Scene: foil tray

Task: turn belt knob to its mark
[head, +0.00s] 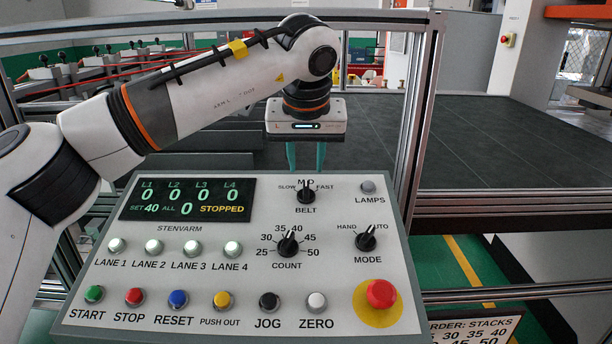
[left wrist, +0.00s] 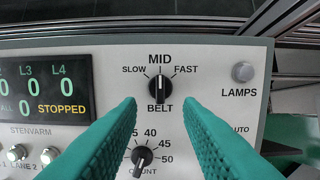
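The black belt knob (head: 306,194) sits near the top of the sloped control panel (head: 330,275), above the word BELT. It also shows in the left wrist view (left wrist: 159,91), where its white line stands upright toward MID, between SLOW and FAST. My left gripper (head: 306,168) hangs above the panel's far edge, in front of the camera's view of the frame behind. In the left wrist view its two teal fingers (left wrist: 159,103) are apart, with the knob showing between and just beyond their tips. Nothing is held. My right gripper is not in view.
The count knob (head: 288,243) lies below the belt knob, and the mode knob (head: 367,240) is to its right. A lamps button (head: 368,187) and a red stop button (head: 380,293) are also on the panel. The display (head: 187,199) reads STOPPED. A metal post (head: 412,110) stands behind.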

